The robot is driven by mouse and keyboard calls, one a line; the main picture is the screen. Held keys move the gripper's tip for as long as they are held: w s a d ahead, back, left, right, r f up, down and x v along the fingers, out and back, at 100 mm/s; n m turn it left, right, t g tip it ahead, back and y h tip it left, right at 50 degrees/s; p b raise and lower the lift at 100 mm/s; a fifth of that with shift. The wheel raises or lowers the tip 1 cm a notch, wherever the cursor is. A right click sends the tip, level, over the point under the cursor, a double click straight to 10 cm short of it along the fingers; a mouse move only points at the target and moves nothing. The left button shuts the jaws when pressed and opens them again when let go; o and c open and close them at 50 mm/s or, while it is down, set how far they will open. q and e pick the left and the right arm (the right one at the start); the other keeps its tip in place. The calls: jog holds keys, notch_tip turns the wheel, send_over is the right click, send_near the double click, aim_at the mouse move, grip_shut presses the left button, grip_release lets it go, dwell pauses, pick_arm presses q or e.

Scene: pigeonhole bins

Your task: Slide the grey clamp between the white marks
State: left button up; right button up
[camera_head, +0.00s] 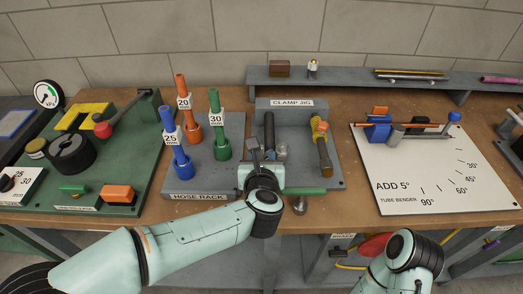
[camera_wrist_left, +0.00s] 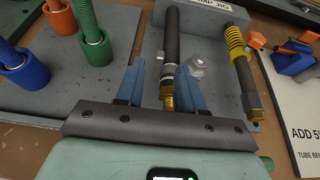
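The clamp jig (camera_head: 293,103) holds a dark hose (camera_head: 269,128), which also shows in the left wrist view (camera_wrist_left: 172,32), with a brass fitting (camera_wrist_left: 167,97) at its near end. Pale bands (camera_wrist_left: 168,66) on the hose lie between the fingers; I cannot tell marks from clamp band. My left gripper (camera_wrist_left: 160,66) is open, its blue fingers on either side of the hose. My right gripper is out of view.
The hose rack (camera_head: 200,188) with blue, orange and green hoses is at left. A green handle (camera_head: 306,191) lies at the jig's front. The tube bender board (camera_head: 430,175) is farther right.

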pick_arm(q)
jog(key=v, duration=0.9)
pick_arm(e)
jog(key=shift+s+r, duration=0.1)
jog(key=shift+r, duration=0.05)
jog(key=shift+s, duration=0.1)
